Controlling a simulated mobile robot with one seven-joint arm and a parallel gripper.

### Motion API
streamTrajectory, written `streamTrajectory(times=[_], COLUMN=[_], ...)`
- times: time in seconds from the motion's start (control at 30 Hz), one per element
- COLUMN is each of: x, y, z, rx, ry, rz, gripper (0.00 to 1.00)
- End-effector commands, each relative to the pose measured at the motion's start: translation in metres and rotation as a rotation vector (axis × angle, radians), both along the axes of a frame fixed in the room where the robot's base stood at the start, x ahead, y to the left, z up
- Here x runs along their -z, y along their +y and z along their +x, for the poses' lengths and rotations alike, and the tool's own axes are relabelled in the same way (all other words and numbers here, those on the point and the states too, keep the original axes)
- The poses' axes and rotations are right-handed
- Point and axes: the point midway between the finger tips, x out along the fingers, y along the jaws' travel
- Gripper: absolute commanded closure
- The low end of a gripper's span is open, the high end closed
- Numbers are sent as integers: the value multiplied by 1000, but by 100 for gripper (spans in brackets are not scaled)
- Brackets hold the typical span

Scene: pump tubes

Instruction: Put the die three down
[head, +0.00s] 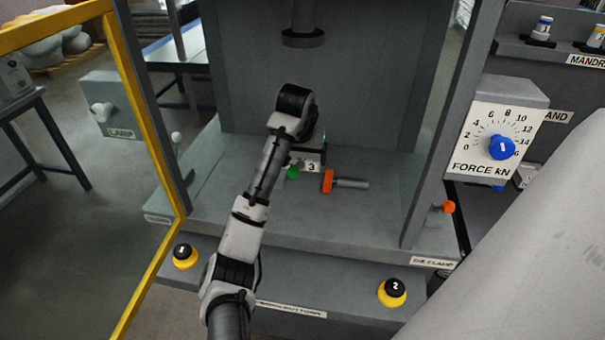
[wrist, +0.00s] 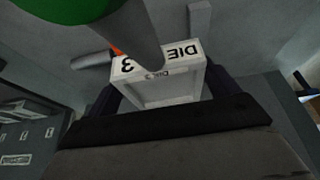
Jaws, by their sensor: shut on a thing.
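The die three (head: 313,167) is a pale block marked 3, low over or on the grey bed of the press in the head view; I cannot tell whether it touches the bed. In the wrist view the die (wrist: 185,93), labelled DIE 3, sits between the dark fingers of my gripper (wrist: 164,90). My gripper is shut on it. A green knob (head: 293,173) shows beside the die, and large in the wrist view (wrist: 60,15) with a grey rod (wrist: 135,35) reaching toward the die. My gripper's fingers are mostly hidden behind my wrist in the head view.
An orange-ended grey bar (head: 350,183) lies just right of the die. The press ram (head: 302,38) hangs above. Side posts, a yellow door frame (head: 150,150) and an orange knob (head: 448,207) bound the opening. The bed (head: 375,215) is otherwise mostly clear.

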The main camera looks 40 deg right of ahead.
Motion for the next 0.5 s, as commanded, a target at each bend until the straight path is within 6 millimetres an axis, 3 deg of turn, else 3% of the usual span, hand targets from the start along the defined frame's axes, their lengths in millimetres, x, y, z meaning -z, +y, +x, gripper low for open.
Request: streamTrajectory(times=[0.5], x=[51], y=[1], z=[1], rx=[-1], ry=[-2], rz=[-2], gripper=[64])
